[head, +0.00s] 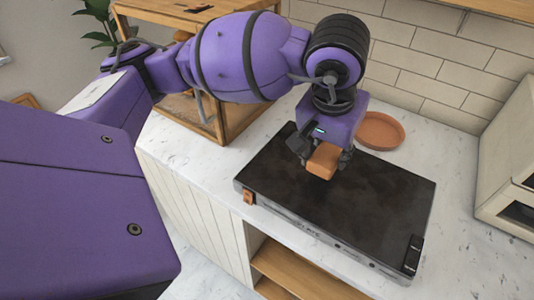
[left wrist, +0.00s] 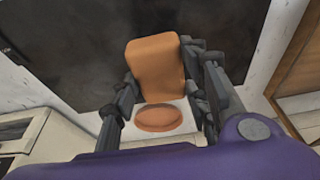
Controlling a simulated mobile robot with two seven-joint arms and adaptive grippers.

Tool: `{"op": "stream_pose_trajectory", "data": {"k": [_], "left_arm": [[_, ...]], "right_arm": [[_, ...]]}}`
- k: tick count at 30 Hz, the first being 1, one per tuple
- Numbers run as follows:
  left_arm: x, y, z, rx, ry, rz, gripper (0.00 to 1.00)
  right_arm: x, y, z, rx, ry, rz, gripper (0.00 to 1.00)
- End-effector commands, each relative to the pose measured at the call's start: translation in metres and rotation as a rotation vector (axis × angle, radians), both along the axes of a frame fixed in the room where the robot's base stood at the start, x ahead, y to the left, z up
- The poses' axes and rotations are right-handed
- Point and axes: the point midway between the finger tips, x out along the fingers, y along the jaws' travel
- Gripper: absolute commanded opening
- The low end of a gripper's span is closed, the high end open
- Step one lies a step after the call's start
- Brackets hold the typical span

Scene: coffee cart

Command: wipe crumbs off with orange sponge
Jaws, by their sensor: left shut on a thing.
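The orange sponge (head: 321,164) is held between the fingers of my left gripper (head: 324,156), above the left part of a flat black-topped appliance (head: 385,203). In the left wrist view the sponge (left wrist: 155,65) sits between the two fingers, with the dark top (left wrist: 70,50) behind it. I cannot tell whether the sponge touches the top. The top looks dull and smudged; I cannot make out single crumbs. My right gripper is not in view.
A round terracotta dish (head: 384,132) stands on the marble counter (head: 455,190) behind the appliance. A wooden case (head: 228,118) is at the back left, and a cream appliance (head: 512,160) at the right. A tiled wall (head: 415,62) closes the back.

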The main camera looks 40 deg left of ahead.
Motion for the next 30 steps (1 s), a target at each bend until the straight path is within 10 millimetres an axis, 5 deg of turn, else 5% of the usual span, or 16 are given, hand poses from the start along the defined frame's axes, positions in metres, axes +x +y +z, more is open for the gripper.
{"op": "stream_pose_trajectory", "data": {"k": [12,30], "left_arm": [[-0.007,0.000,0.038,0.000,-0.006,0.010,0.17],[-0.006,0.001,0.033,-0.001,0.001,0.006,0.17]], "right_arm": [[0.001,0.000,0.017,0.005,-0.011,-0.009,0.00],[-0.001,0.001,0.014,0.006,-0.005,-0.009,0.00]]}}
